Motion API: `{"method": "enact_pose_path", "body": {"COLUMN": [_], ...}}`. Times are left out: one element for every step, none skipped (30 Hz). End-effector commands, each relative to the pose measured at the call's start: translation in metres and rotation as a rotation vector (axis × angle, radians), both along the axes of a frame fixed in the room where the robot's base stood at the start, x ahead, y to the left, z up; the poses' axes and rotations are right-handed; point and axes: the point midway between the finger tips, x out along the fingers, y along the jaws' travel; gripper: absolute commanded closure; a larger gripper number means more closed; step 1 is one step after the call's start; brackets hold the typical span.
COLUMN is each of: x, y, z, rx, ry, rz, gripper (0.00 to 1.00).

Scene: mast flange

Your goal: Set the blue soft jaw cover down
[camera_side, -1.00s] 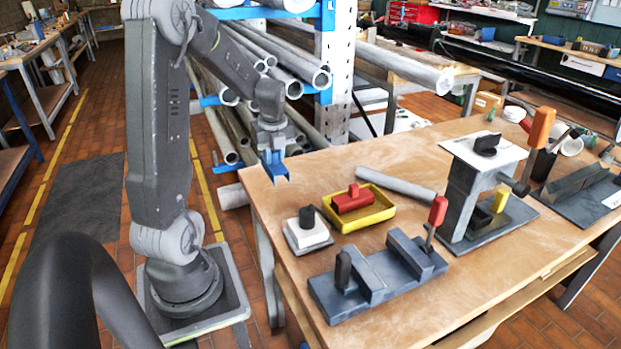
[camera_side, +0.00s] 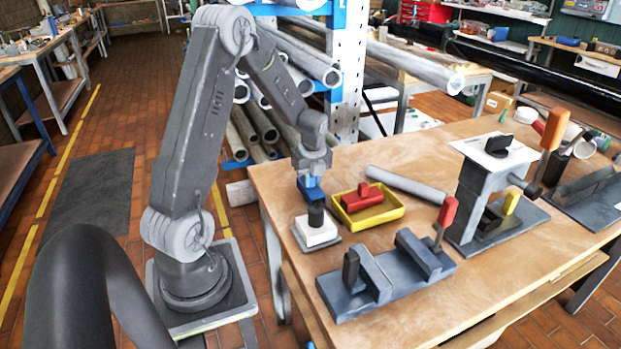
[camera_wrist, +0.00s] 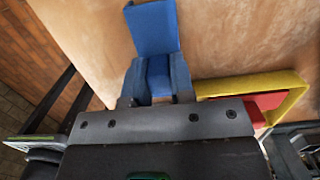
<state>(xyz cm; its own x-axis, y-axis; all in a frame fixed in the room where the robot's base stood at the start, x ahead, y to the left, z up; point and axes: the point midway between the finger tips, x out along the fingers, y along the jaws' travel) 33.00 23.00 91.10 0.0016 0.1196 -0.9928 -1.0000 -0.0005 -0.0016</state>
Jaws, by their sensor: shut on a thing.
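My gripper (camera_side: 312,182) is shut on the blue soft jaw cover (camera_wrist: 153,32), which sticks out beyond the two blue-grey fingers in the wrist view. In the side view the blue cover (camera_side: 311,190) is at the gripper's end, just behind the black knob of a white block. Bare wooden tabletop (camera_wrist: 230,35) lies around and beyond the cover in the wrist view. I cannot tell whether the cover touches the table.
The white block (camera_side: 316,234) with a black knob (camera_side: 316,214) stands near the table's left edge. A yellow tray (camera_side: 378,219) holding a red block (camera_side: 362,197) is to the right. A grey vise (camera_side: 385,275), a grey tube (camera_side: 405,186) and a tall stand (camera_side: 482,195) lie further right.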

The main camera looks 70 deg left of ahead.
Motion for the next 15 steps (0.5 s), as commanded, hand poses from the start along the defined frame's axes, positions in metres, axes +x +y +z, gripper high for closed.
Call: {"method": "enact_pose_path", "body": {"x": [-0.0001,-0.0001,-0.0001,-0.0002,-0.0002,-0.0002,-0.0002,-0.0002,-0.0002,-0.0002,-0.0002,-0.0002,-0.0002,-0.0002,-0.0002], "y": [0.0001,0.0000,0.0000,0.0000,0.0000,0.0000,0.0001,0.0001,0.0001,0.0001,0.0001,0.0001,0.0000,0.0000,0.0000], "z": [0.0002,-0.0001,-0.0009,-0.0018,-0.0028,-0.0035,-0.0031,-0.0031,-0.0030,-0.0030,-0.0030,-0.0030,-0.0029,-0.0029,-0.0029], "rx": [0.000,0.000,0.000,0.000,0.000,0.000,0.000,0.000,0.000,0.000,0.000,0.000,0.000,0.000,0.000], "ry": [0.000,0.000,0.000,0.001,0.001,0.001,0.001,0.001,0.001,0.001,0.001,0.001,0.001,0.001,0.001], "rz": [0.000,0.000,0.000,0.000,0.000,0.000,0.000,0.000,0.000,0.000,0.000,0.000,0.000,0.000,0.000], "gripper": [1.00,1.00,1.00,1.00,1.00,0.76,0.74,0.71,0.67,0.64,0.61,0.57,0.54,0.52,0.52]}}
